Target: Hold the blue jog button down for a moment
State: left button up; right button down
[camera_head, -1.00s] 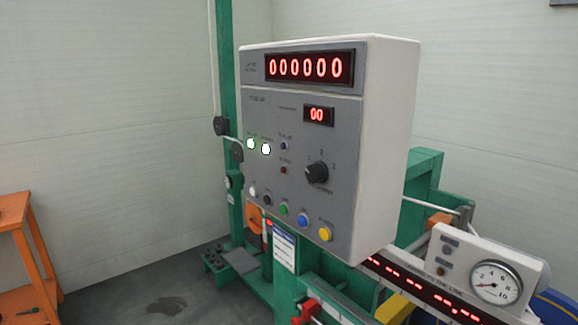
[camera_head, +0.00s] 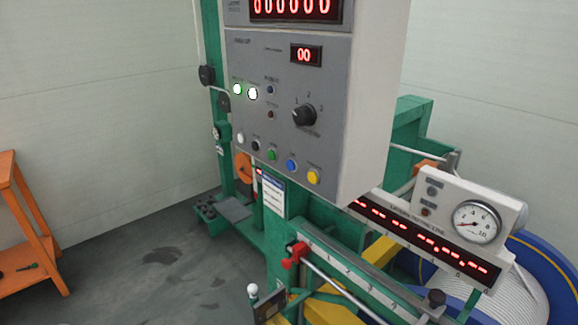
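The blue jog button (camera_head: 291,165) sits in the bottom row of the grey control panel (camera_head: 340,150), between a green button (camera_head: 271,154) and a yellow button (camera_head: 314,177). A white button (camera_head: 240,138) and a dark button (camera_head: 256,146) are to the left in the same row. Nothing touches or covers the blue button. Neither of my grippers shows in the head view.
A black rotary knob (camera_head: 304,115) and two lit lamps (camera_head: 245,91) are above the row. Below right are a gauge box (camera_head: 477,222) and a red digit strip (camera_head: 420,240). An orange rack (camera_head: 30,235) stands left. Open floor (camera_head: 150,265) lies between.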

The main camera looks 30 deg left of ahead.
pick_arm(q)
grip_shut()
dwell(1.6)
